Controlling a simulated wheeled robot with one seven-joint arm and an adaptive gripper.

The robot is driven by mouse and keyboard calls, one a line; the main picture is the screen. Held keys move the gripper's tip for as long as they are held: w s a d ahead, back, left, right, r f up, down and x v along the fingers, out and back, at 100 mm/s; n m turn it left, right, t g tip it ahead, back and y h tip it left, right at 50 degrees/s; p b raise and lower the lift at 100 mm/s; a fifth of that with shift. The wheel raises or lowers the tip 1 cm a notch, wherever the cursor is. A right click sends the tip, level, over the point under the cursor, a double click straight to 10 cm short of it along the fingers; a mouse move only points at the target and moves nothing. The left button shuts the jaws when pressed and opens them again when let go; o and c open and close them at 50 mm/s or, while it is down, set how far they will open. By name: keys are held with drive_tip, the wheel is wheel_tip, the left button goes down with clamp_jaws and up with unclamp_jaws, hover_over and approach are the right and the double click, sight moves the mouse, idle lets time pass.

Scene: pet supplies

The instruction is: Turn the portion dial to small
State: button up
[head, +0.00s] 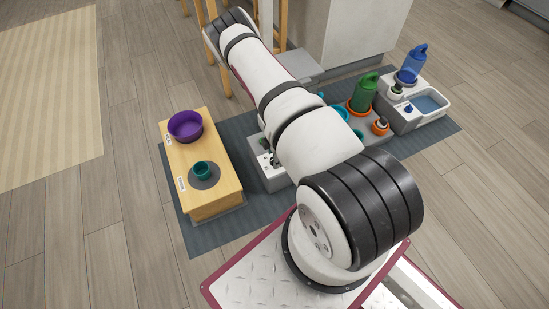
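I cannot pick out the portion dial for certain. A grey unit (268,181) stands in the middle of the mat, largely hidden behind my arm. A small panel with dark and white controls (268,160) shows at its left end, too small to read. On the right part of this unit sit a green container (365,92) on an orange base and a small orange round part (380,127). My arm crosses the picture from lower right to upper left. My gripper is not in view.
A wooden stand (215,203) at the left holds a purple bowl (185,126) and a teal cup (203,170). At the right, a grey unit with a blue bottle (411,65) has a water tray (430,104). A dark mat (200,238) lies underneath.

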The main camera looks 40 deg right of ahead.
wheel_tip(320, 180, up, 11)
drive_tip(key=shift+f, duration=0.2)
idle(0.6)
